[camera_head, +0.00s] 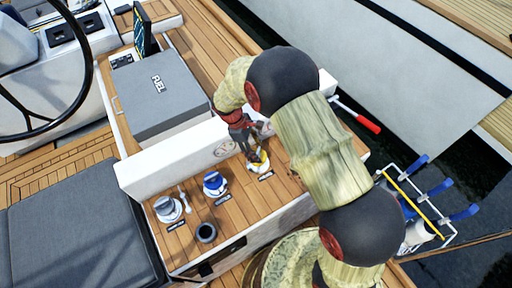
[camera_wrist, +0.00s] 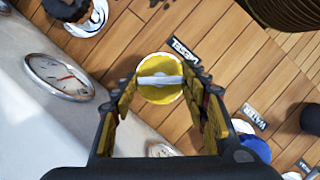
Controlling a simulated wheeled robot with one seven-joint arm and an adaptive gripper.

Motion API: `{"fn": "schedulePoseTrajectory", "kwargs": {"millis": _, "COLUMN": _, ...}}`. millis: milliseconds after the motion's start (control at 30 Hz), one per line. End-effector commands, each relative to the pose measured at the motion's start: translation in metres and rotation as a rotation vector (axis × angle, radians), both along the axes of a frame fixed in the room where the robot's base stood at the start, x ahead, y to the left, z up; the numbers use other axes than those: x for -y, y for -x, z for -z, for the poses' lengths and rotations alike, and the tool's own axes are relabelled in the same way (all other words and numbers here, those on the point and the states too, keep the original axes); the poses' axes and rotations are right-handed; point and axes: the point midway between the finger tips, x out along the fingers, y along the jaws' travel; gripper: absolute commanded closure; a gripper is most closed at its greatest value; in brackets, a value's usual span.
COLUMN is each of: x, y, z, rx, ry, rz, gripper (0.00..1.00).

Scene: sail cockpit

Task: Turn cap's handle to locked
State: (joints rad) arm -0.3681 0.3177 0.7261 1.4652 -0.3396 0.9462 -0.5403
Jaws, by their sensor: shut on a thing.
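The yellow cap (camera_wrist: 160,92) sits in a round fitting on the wooden deck, beside a label that appears to read DIESEL (camera_wrist: 185,48). Its pale bar handle (camera_wrist: 160,79) lies across its top, running left to right in the wrist view, from one finger toward the other. My gripper (camera_wrist: 165,85) reaches down over this cap, with one finger on each side, and is shut on it. In the head view the yellow cap (camera_head: 260,160) is partly hidden by my gripper (camera_head: 252,153). I cannot read any locked mark.
A blue cap (camera_head: 215,183) and a grey cap (camera_head: 167,208) stand to the left along the same ledge. A dark round cup (camera_head: 206,232) is in front. A white wall with gauges (camera_head: 224,148) rises close behind. A red-ended lever (camera_head: 367,124) is at right.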

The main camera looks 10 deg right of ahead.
Motion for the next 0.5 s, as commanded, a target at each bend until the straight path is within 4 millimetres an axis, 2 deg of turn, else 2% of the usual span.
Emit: {"fn": "schedulePoseTrajectory", "kwargs": {"millis": 500, "x": 0.0024, "y": -0.0022, "z": -0.0009, "rx": -0.001, "ry": 0.0, "rz": 0.478, "gripper": 0.81}}
